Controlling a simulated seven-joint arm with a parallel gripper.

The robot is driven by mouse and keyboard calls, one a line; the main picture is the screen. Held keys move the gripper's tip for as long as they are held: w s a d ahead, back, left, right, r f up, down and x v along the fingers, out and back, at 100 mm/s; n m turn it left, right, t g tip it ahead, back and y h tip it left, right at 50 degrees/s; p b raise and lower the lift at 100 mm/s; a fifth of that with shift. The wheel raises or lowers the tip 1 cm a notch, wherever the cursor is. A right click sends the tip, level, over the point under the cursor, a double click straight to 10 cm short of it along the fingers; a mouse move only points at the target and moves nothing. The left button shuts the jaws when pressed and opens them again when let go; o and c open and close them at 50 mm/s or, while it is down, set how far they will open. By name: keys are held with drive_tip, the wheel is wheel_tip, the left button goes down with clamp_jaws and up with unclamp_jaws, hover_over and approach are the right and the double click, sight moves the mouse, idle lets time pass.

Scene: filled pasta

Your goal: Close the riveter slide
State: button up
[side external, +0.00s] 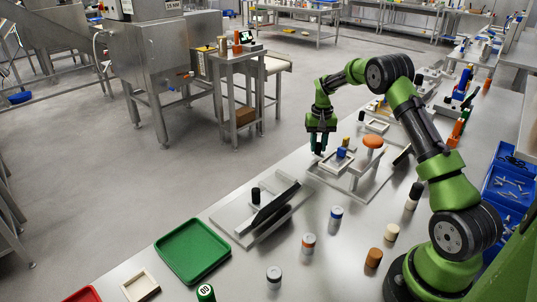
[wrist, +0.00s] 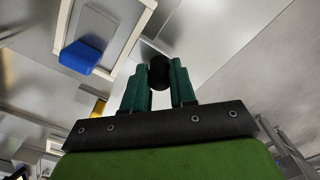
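The riveter fixture (side external: 357,178) stands on the steel bench, with a pale frame, a blue block (side external: 341,153) and an orange round top on a post (side external: 374,142). My gripper (side external: 319,150) points down at the fixture's left side, beside the pale frame. In the wrist view, a black round knob (wrist: 158,72) sits between my green fingertips (wrist: 159,78), which appear to touch it on both sides. The blue block (wrist: 82,57) and pale frame (wrist: 120,50) lie left of the fingers there.
A second plate with a black slanted bar (side external: 270,208) lies in front of the fixture. A green tray (side external: 193,250) and a white frame (side external: 140,286) lie at the near left. Several small cylinders, such as a blue-topped one (side external: 336,214), stand right of the plate.

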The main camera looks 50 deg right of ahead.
sight(336, 158)
clamp_jaws()
drive_tip(key=s, duration=0.7)
drive_tip(key=shift+s, duration=0.15)
drive_tip(key=o, duration=0.5)
unclamp_jaws()
wheel_tip(336, 158, up, 17)
